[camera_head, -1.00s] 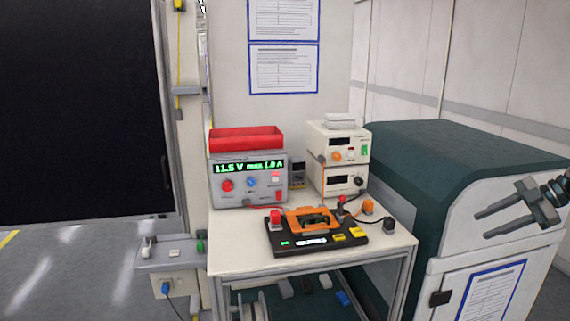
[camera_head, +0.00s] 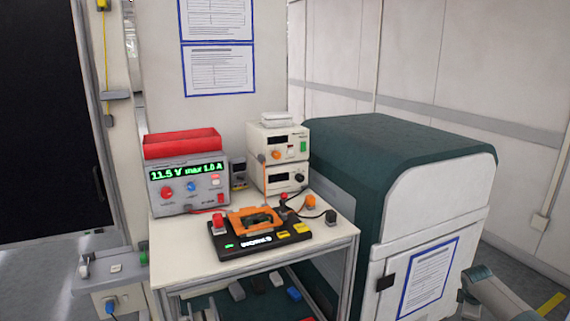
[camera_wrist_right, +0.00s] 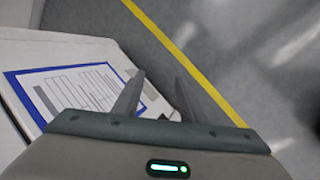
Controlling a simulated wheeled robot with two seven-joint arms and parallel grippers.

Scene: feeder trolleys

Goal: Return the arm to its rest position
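My right gripper shows in the right wrist view (camera_wrist_right: 160,97). Its two fingers are spread apart with nothing between them, above the grey floor. The blue-framed sheet on the cabinet front lies just left of the fingers in that view. In the head view only a grey part of my right arm shows at the lower right edge, beside the cabinet (camera_head: 425,210); its fingers are out of that frame. My left gripper is in neither view.
A small table (camera_head: 185,255) holds a power supply (camera_head: 188,185), a red bin (camera_head: 183,143), stacked instruments (camera_head: 279,160) and a black fixture with an orange part (camera_head: 255,220). A yellow line (camera_wrist_right: 190,60) crosses open floor.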

